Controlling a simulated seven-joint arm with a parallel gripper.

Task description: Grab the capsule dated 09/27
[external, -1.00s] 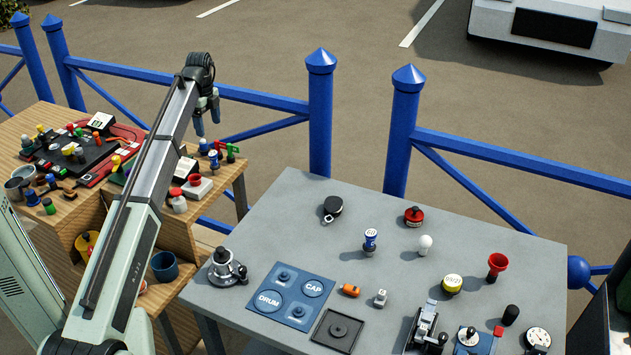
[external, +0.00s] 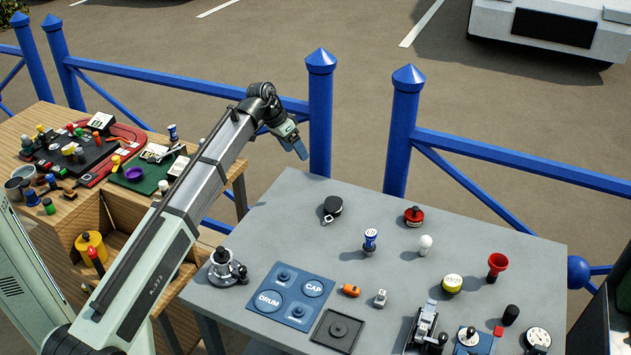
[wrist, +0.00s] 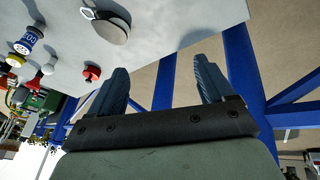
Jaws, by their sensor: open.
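No date can be read clearly, so I cannot tell for sure which thing is the capsule dated 09/27. A yellow-sided round piece with a printed white top (external: 452,283) stands right of centre on the grey table; its print is too small to read. A blue-and-white piece with a printed top (external: 370,240) stands further back; it also shows in the wrist view (wrist: 28,40). My gripper (external: 300,148) is open and empty, beyond the table's back left edge, apart from both pieces. In the wrist view its two blue fingers (wrist: 160,72) are spread.
A dark round case (external: 332,208), a red piece (external: 413,216), a white knob (external: 425,244) and a red funnel (external: 497,265) stand on the grey table (external: 300,228). Blue railing (external: 320,120) rises behind it. A cluttered wooden bench (external: 125,215) is at left.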

